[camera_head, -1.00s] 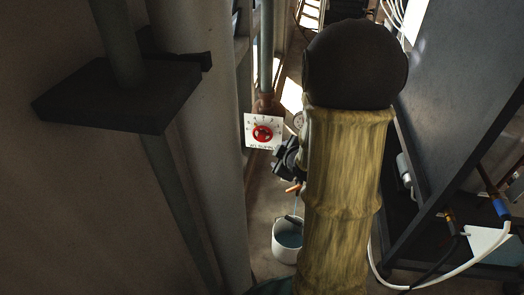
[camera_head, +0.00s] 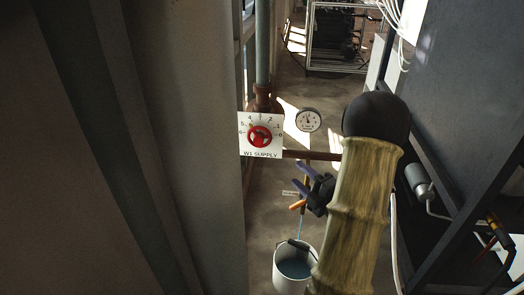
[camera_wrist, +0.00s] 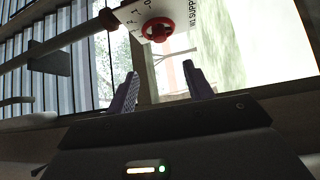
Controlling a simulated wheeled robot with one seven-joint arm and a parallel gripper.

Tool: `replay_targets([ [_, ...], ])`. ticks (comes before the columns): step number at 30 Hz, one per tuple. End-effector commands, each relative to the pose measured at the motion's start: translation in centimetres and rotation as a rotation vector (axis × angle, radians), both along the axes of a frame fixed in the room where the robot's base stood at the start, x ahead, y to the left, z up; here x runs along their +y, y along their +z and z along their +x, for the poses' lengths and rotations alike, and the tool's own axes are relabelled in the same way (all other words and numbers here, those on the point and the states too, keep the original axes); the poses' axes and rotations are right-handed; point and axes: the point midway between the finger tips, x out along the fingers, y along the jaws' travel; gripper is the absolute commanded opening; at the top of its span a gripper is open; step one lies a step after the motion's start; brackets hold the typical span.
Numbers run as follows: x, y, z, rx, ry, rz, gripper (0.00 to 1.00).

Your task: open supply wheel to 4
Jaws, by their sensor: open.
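The red supply wheel (camera_head: 260,135) sits on a white dial plate (camera_head: 245,148) marked W1 SUPPLY, with numbers around the wheel. I cannot make out its exact setting. In the wrist view the wheel (camera_wrist: 158,30) is at the top, beyond my fingertips, with part of the plate (camera_wrist: 130,14) beside it. My gripper (camera_wrist: 160,72) is open and empty, its two fingers apart. In the head view my gripper (camera_head: 301,180) is below and right of the plate, apart from the wheel and partly hidden by my arm.
A round gauge (camera_head: 308,120) stands right of the plate, with a rusty horizontal pipe (camera_head: 318,155) below it. A white bucket (camera_head: 283,276) of bluish water stands under an orange-handled tap (camera_head: 297,205). A wall is close on the left; a dark rack (camera_head: 462,75) on the right.

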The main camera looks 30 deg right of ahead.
Motion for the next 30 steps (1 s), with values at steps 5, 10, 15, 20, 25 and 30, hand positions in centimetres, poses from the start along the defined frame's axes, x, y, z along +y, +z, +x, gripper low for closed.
replay_targets([
  [5,0.0,0.1,0.0,0.001,-0.001,0.001,0.52],
  [10,0.1,0.2,0.5,0.003,0.000,-0.001,0.52],
  [15,0.6,0.3,2.4,0.002,0.004,-0.001,0.52],
  [20,1.1,0.5,5.1,0.001,0.003,-0.001,0.52],
  [25,1.6,0.7,8.1,0.001,0.003,-0.001,0.52],
  [30,2.2,0.9,11.0,0.001,0.002,0.000,0.52],
])
